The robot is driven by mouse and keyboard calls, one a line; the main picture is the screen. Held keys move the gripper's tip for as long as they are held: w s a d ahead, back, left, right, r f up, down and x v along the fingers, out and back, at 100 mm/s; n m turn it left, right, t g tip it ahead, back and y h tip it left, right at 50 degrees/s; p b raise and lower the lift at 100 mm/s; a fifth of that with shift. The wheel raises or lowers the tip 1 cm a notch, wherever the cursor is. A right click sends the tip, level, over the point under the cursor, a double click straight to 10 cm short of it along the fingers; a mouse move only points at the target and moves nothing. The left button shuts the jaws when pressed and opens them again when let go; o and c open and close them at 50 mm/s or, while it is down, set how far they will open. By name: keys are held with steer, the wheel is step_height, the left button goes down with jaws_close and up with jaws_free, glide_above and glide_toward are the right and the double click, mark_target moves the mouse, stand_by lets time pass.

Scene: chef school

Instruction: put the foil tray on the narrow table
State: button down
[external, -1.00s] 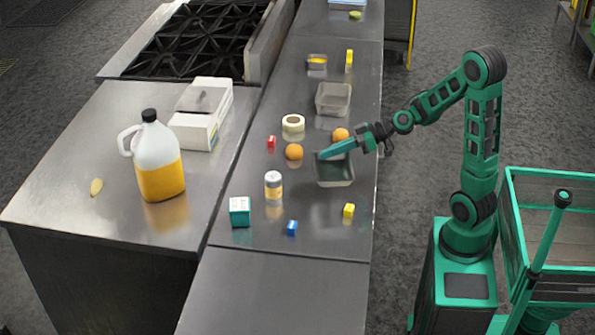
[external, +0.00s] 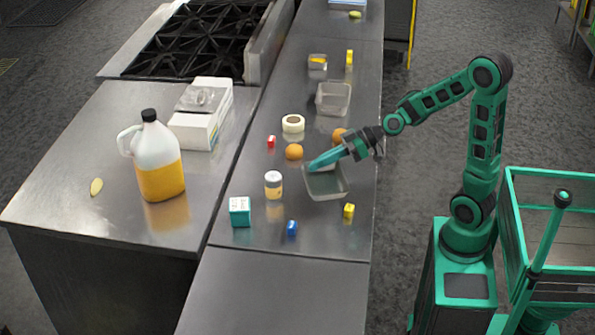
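A grey, open, shallow tray (external: 328,190), which looks like the foil tray, is at the middle of the long steel surface on its right half. My gripper (external: 317,163) reaches in from the right, with its teal fingers at the tray's far left rim. The fingers look closed on that rim, though the contact is small in view. I cannot tell whether the tray is clear of the surface. A similar grey tray (external: 333,98) sits farther back. Steel tops run in a long narrow row (external: 275,285); I cannot tell which section is the narrow table.
Near the held tray are an orange (external: 294,152), a second orange (external: 339,135), a jar (external: 273,186), a yellow block (external: 349,211), a blue item (external: 292,228) and a teal box (external: 240,211). The nearest steel section is bare. A jug (external: 160,178) stands left.

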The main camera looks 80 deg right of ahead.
steer(key=w+a+n+g+y, duration=0.2)
steer(key=w+a+n+y, duration=0.15)
steer(key=a, duration=0.95)
steer(key=s+a+n+g+y, duration=0.2)
steer(key=a+n+g, duration=0.1)
steer(key=a, duration=1.5)
steer(key=s+a+n+g+y, duration=0.2)
steer(key=a+n+g, duration=0.1)
steer(key=a, duration=1.5)
glide_above(265, 301)
step_height(265, 301, down, 7)
steer(key=shift+r, duration=0.1)
steer(key=shift+f, duration=2.05)
steer(key=c, duration=2.3)
jaws_free()
steer(key=shift+f, duration=0.1)
steer(key=shift+o, duration=1.3)
